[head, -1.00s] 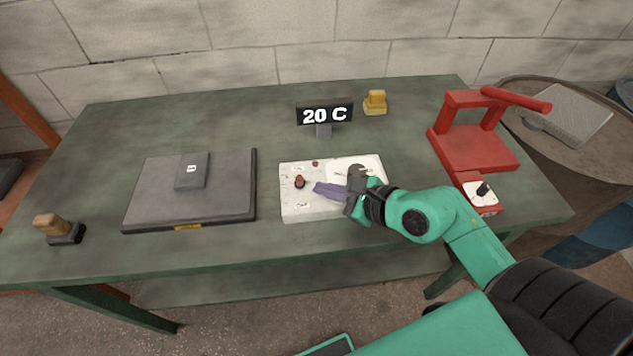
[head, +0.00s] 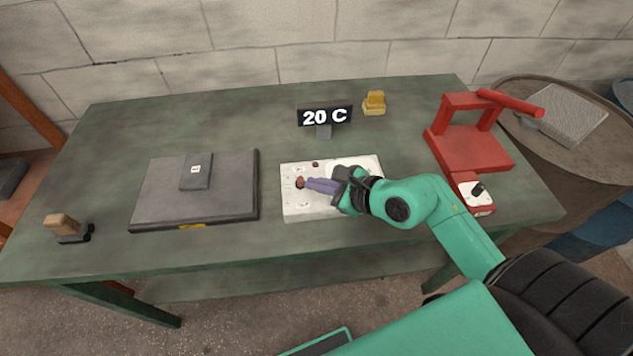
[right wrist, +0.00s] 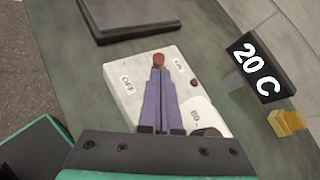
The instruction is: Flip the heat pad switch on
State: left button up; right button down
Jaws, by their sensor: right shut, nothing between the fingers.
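The white control panel (head: 297,208) lies on the green bench. Its red switch (head: 300,182) stands on the panel's left part and also shows in the right wrist view (right wrist: 159,59), with an OFF label (right wrist: 126,86) on one side and another label, seemingly ON, on the other. My right gripper (head: 309,184) is shut and empty, its purple fingertips right at the switch. I cannot tell whether they touch it. The display (head: 325,116) reads 20 C. The dark heat pad (head: 150,192) lies left of the panel, a small grey block on it. My left gripper is out of view.
A red press-like frame (head: 470,150) stands at the right of the bench, with a white-topped red box (head: 482,206) before it. A yellow block (head: 374,103) sits at the back. A wooden-handled tool (head: 65,227) lies at the left front. The back left of the bench is clear.

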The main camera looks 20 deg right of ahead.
jog(key=shift+w+r, duration=0.1)
jog(key=shift+r, duration=0.1)
jog(key=shift+w+d+r+m+g+p, duration=0.15)
jog(key=shift+w+r+m+g+p, duration=0.35)
jog(key=shift+g+p, duration=1)
jog(key=shift+w+d+r+p, duration=0.2)
jog(key=shift+w+p, duration=0.15)
jog(key=shift+p, duration=0.75)
jog(key=shift+w+d+f+m+g, duration=0.1)
jog(key=shift+w+m+g, duration=0.55)
jog(key=shift+g, duration=0.55)
jog(key=shift+w+m+g+y, duration=0.4)
jog(key=shift+w+g, duration=0.1)
jog(key=shift+g, duration=0.3)
jog(key=shift+r+p, duration=0.4)
jog(key=shift+r, duration=0.4)
jog(key=shift+s+d, duration=0.1)
